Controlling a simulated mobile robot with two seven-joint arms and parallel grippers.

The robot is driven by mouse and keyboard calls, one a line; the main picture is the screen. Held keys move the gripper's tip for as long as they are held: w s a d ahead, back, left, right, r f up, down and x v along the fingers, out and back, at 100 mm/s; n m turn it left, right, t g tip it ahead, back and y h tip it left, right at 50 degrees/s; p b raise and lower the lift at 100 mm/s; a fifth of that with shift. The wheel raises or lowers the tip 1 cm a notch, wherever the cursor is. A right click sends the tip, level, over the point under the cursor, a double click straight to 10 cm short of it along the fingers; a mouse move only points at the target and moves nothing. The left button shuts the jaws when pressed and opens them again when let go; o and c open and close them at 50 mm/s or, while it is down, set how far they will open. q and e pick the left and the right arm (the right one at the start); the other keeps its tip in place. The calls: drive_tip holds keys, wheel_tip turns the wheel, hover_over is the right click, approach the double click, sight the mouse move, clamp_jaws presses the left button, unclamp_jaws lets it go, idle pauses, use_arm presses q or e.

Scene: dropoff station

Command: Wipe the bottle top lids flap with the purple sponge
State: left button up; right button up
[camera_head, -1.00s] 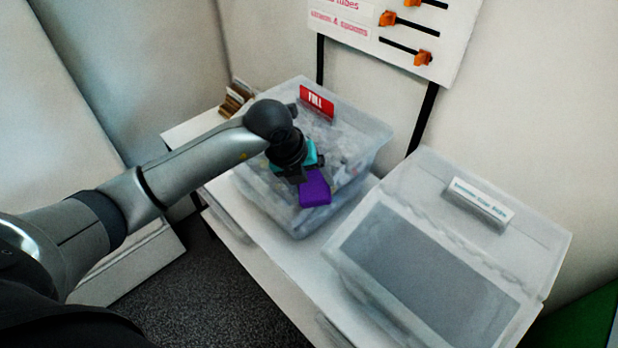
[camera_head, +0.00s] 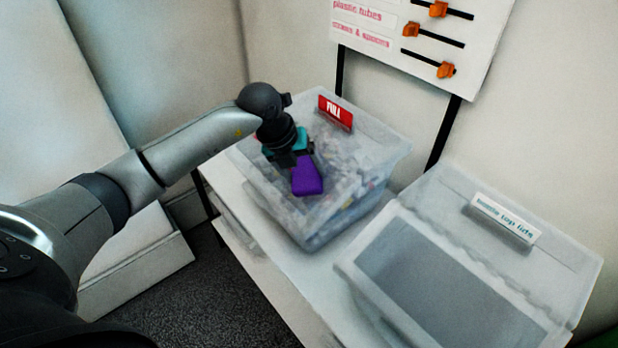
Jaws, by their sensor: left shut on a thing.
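My left gripper (camera_head: 297,158) is shut on the purple sponge (camera_head: 307,177) and holds it over the front part of the full bin; I cannot tell whether the sponge touches it. The bottle top lids bin (camera_head: 355,268) stands at the right on the white table. Its translucent flap (camera_head: 455,200) is raised at the back and carries a white label (camera_head: 505,217) with teal lettering. The sponge is well to the left of this flap, apart from it. My right gripper is not in view.
The clear bin (camera_head: 385,172) with mixed contents bears a red FULL sign (camera_head: 335,112). The white table (camera_head: 270,262) runs beneath both bins. A white board (camera_head: 480,48) with orange sliders hangs on dark posts behind. Dark carpet lies at the front left.

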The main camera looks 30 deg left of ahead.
use_arm(q)
drive_tip(key=shift+a, duration=0.25)
drive_tip(key=shift+r+p, duration=0.35)
drive_tip(key=shift+p, duration=0.1)
drive_tip(key=shift+p+v, duration=2)
drive_tip(key=shift+v, duration=0.6)
drive_tip(key=p+v, duration=0.2)
drive_tip(key=v, duration=0.1)
drive_tip(key=shift+s, duration=0.1)
drive_tip(key=shift+d+f, duration=0.1)
